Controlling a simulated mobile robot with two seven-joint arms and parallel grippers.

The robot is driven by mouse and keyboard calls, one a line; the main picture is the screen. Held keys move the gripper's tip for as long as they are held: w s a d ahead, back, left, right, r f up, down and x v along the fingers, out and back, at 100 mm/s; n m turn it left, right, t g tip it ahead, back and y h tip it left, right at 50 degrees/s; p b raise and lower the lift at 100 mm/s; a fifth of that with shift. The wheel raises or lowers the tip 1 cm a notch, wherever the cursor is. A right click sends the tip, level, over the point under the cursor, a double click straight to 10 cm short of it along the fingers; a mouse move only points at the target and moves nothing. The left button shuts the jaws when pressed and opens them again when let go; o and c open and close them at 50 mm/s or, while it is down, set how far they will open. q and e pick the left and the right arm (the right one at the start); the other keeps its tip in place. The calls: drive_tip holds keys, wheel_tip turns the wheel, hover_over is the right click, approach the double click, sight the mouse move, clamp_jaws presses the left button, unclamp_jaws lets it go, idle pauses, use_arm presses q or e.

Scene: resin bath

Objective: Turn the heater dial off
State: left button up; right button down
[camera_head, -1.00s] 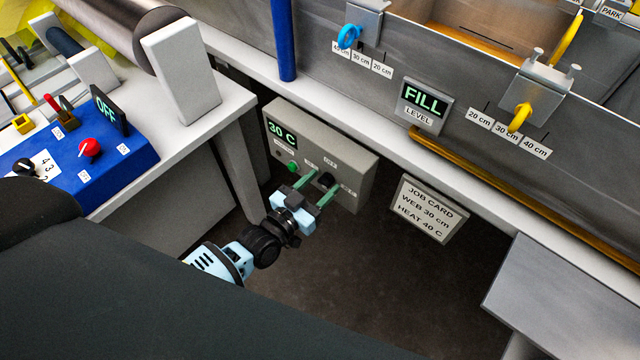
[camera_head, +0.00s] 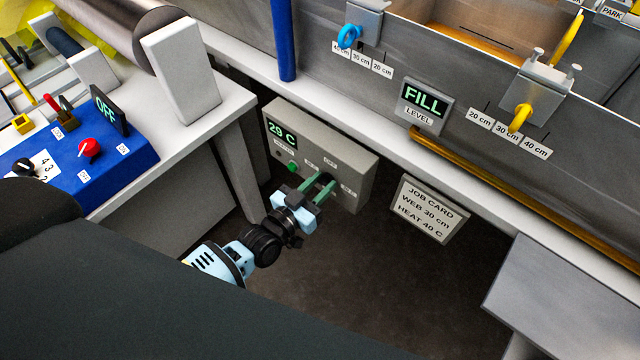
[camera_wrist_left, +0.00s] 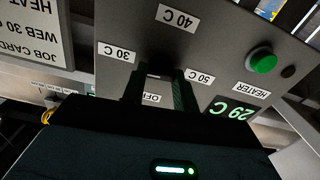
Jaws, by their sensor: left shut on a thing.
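The heater box (camera_head: 353,165) is a grey panel under the bench edge, with a lit display (camera_head: 281,134) reading 29 C and a green button (camera_head: 292,167). My left gripper (camera_head: 322,188) is at the box's front, shut on the dial; its green fingers hide most of the dial. In the left wrist view the fingers (camera_wrist_left: 160,92) close around the dark dial (camera_wrist_left: 153,70), among labels 30 C, 40 C, 50 C and OFF. The OFF label (camera_wrist_left: 151,98) shows between the fingers. Which way the dial points is unclear. My right gripper is out of view.
A job card (camera_head: 428,208) reading WEB 30 cm, HEAT 40 C hangs right of the box. A FILL level display (camera_head: 424,101) is above. A blue control unit (camera_head: 75,160) with an OFF screen sits on the left bench. Dark floor below the box is clear.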

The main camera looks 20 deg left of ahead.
use_arm(q)
drive_tip(key=n+b, duration=0.1)
drive_tip(key=n, duration=0.4)
drive_tip(key=shift+a+f+n, duration=0.1)
drive_tip(key=shift+n, duration=0.2)
drive_tip(key=n+b, duration=0.1)
drive_tip(key=n, duration=0.2)
drive_tip(key=shift+n, duration=0.3)
drive_tip(key=n+b, duration=0.1)
drive_tip(key=n, duration=0.3)
drive_tip(key=shift+a+f+b, duration=0.1)
drive_tip(key=shift+f+b, duration=0.05)
drive_tip(key=shift+b, duration=0.15)
drive_tip(key=shift+n+b, duration=0.55)
drive_tip(key=shift+n, duration=1.35)
drive_tip(key=o, duration=1)
